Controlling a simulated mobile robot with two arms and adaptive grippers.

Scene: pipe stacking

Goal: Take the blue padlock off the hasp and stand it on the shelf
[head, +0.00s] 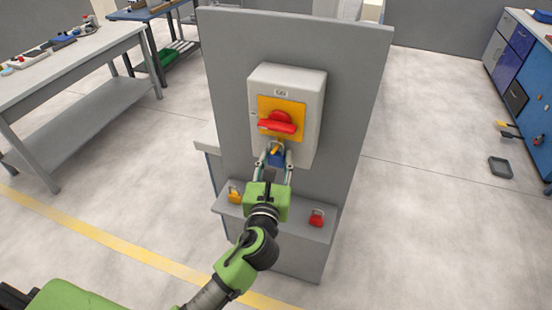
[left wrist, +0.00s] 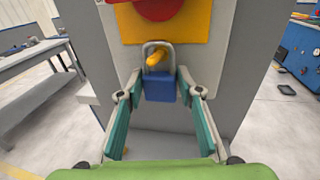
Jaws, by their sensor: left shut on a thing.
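The blue padlock (head: 277,158) hangs at the bottom of the grey switch box, and it also shows in the left wrist view (left wrist: 160,89). Its grey shackle is closed-looking and surrounds the yellow hasp (left wrist: 154,59). My left gripper (head: 275,167) is shut on the padlock's body, one finger on each side. The grey shelf (head: 290,226) juts from the panel below the gripper. My right gripper is not in view.
The switch box (head: 312,110) with a red handle (head: 278,123) is just above the gripper. A workbench (head: 75,68) stands at left.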

